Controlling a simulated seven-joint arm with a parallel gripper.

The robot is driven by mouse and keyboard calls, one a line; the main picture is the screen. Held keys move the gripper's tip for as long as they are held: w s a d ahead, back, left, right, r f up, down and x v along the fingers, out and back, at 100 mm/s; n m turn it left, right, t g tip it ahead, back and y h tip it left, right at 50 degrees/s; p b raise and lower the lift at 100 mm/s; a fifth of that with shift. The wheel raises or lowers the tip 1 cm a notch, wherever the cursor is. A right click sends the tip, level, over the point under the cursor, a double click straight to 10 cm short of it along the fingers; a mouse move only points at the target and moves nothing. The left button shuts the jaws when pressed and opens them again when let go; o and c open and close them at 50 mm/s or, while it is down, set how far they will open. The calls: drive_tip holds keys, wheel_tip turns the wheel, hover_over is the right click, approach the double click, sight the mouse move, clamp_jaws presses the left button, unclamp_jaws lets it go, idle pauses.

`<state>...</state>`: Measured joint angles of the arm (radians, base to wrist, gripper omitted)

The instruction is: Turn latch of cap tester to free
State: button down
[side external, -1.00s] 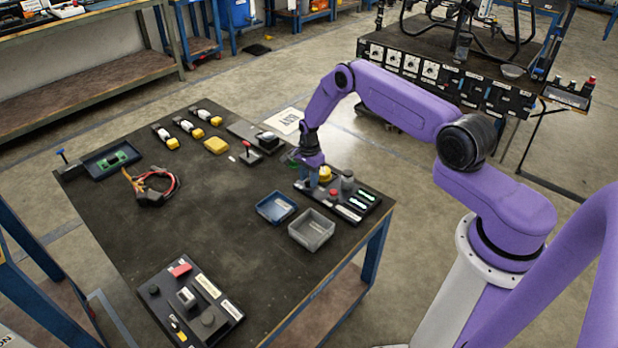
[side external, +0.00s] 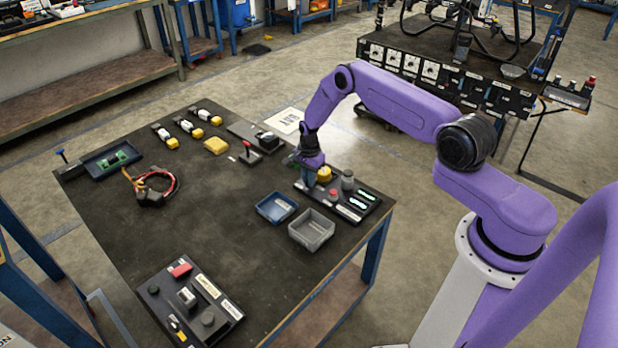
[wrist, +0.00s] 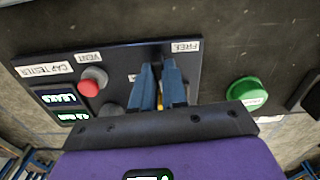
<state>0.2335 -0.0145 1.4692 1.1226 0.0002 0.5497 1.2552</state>
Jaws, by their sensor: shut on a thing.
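The cap tester (side external: 373,206) is a dark panel at the right edge of the bench. In the wrist view its plate (wrist: 120,62) carries the labels CAP TESTER, VENT and FREE (wrist: 180,47), a red button (wrist: 93,81) and lit displays. My gripper (wrist: 158,68) points down at the panel beside the FREE label, its blue fingers close together. They are shut on the latch, which they mostly hide, so its angle cannot be told. A bit of yellow shows between the fingers. In the side view my gripper (side external: 309,180) is at the panel's far left end.
A blue tray (side external: 262,212) and a grey bin (side external: 301,240) stand in front of the tester. A green button (wrist: 243,90) is right of the fingers in the wrist view. A red-knobbed lever (side external: 247,150) stands further left. The bench middle is clear.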

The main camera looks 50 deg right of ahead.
drive_tip(key=n, duration=0.8)
drive_tip(key=shift+n, duration=0.3)
drive_tip(key=n, duration=0.4)
drive_tip(key=shift+n, duration=2.1)
drive_tip(key=c, duration=1.2)
unclamp_jaws()
drive_tip(key=shift+o, duration=0.2)
drive_tip(key=shift+r, duration=0.15)
wheel_tip(320, 180, up, 17)
